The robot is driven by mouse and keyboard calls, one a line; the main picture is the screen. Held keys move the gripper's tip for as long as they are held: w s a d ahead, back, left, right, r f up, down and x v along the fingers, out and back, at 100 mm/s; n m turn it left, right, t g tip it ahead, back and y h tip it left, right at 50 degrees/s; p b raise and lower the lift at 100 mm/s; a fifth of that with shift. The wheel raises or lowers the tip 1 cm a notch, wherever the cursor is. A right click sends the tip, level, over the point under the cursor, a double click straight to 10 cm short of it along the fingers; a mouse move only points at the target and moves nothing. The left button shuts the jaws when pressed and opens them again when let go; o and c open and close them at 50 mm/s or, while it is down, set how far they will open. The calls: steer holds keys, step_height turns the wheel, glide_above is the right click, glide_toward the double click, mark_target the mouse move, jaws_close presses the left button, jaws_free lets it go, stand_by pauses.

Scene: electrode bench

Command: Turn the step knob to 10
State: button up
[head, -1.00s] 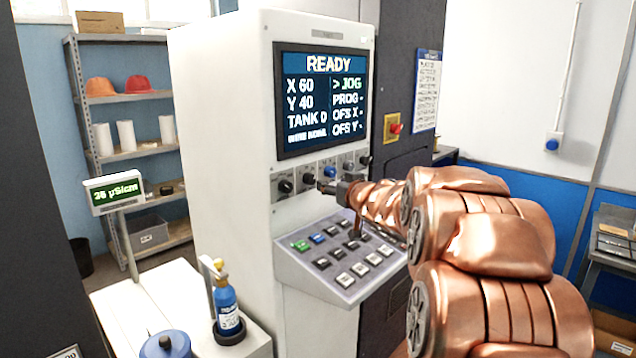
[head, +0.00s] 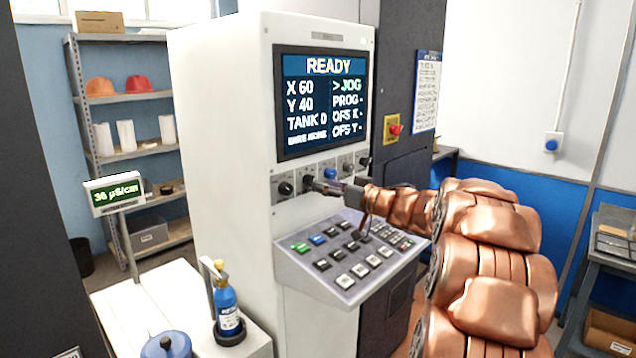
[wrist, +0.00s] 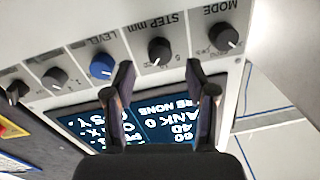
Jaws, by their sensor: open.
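The step knob (wrist: 160,51) is a dark round knob under the "STEP mm" label in the wrist view, where the panel appears upside down. A pale pointer mark shows on it, but I cannot read its setting for sure. My gripper (wrist: 158,80) is open, its two fingers apart, with the knob beyond and between their tips. I cannot tell whether they touch it. In the head view my gripper (head: 312,184) is at the knob row and mostly covers the step knob.
The mode knob (wrist: 230,40) and the blue level knob (wrist: 102,66) flank the step knob closely. The screen (head: 322,103) above reads READY. A sloped keypad (head: 345,262) juts out below. A red emergency button (head: 396,129) is to the right. A blue bottle (head: 228,308) stands lower left.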

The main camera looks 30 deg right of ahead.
mark_target(310, 181)
steer(key=shift+x, duration=1.7)
jaws_close()
